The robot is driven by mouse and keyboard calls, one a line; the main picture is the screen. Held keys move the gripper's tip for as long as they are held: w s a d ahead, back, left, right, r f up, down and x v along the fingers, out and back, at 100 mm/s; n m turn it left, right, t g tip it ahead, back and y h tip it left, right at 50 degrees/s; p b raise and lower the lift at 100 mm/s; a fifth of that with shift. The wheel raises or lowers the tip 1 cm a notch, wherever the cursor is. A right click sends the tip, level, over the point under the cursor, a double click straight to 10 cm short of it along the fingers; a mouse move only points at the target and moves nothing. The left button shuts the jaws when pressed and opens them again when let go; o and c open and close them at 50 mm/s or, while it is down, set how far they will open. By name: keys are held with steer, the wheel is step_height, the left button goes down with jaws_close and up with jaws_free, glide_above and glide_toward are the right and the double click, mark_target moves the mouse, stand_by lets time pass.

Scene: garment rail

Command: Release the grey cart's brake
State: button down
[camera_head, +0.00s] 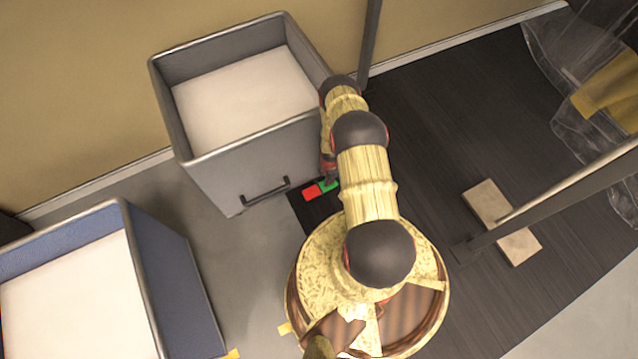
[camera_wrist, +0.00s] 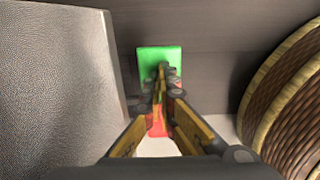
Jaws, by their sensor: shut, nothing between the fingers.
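The grey cart (camera_head: 240,165) stands against the wall at the upper left in the head view, with a dark handle (camera_head: 265,190) on its front. Its grey side (camera_wrist: 55,85) fills the left of the wrist view. Beside its lower front corner is a brake pedal with a red part (camera_head: 311,193) and a green part (camera_head: 328,186). In the wrist view the green part (camera_wrist: 146,58) is far and the red part (camera_wrist: 157,129) near. My gripper (camera_wrist: 162,68) is shut and empty, its tips in front of the green part. I cannot tell whether they touch it.
A blue cart (camera_head: 180,285) stands at the lower left. Dark floor (camera_head: 430,130) between is clear.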

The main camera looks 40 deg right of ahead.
steer(key=shift+f, duration=0.35)
steer(key=shift+r+p, duration=2)
steer(key=shift+r, duration=1.55)
